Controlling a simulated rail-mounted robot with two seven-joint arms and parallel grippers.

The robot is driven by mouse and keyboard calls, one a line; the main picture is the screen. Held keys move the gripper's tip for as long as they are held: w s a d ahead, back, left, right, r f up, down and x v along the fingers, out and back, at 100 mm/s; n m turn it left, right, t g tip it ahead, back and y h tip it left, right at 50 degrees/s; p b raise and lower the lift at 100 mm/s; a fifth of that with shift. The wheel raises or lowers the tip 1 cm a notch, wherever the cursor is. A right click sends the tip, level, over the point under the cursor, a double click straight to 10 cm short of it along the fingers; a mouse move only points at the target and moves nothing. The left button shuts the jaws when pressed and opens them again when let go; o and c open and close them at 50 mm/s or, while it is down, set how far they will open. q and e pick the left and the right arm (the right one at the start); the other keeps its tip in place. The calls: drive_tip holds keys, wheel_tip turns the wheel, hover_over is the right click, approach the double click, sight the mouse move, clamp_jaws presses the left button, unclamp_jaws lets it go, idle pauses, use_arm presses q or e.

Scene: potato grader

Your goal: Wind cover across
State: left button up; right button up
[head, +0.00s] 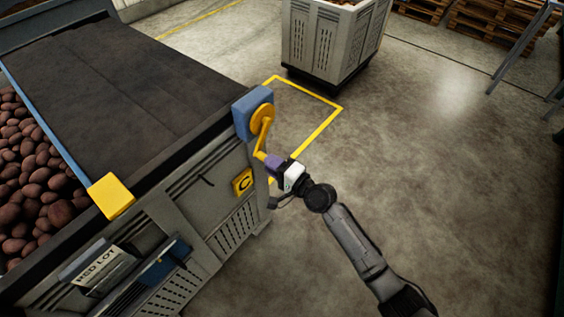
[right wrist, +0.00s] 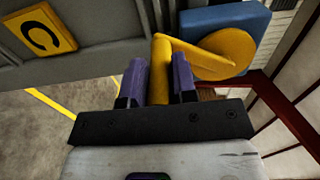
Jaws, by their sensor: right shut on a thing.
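The dark cover (head: 125,85) lies over the far part of the grader's bin, and its blue front bar (head: 45,125) runs slantwise across it. Red potatoes (head: 30,165) lie uncovered on the near left side. A yellow crank (head: 264,130) sits on a blue winder box (head: 240,108) at the bin's right corner. It also shows in the right wrist view (right wrist: 215,52). My right gripper (head: 273,162) is shut on the crank's yellow handle (right wrist: 161,70), with purple fingers on both sides. The handle's lower end is hidden by the gripper. My left gripper is not in view.
A yellow block (head: 111,195) sits on the bin's near rim.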

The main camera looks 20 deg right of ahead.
drive_tip(key=shift+w+d+f+b, duration=0.3)
drive_tip(key=shift+w+f+b, duration=0.05)
drive_tip(key=shift+f+b, duration=0.05)
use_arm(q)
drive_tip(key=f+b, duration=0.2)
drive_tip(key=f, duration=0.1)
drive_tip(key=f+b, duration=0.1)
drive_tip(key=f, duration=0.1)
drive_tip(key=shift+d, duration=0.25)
use_arm(e)
drive_tip(key=w+d, duration=0.2)
drive_tip(key=d, duration=0.1)
drive_tip(key=shift+w+d, duration=0.3)
drive_tip(key=shift+w, duration=0.1)
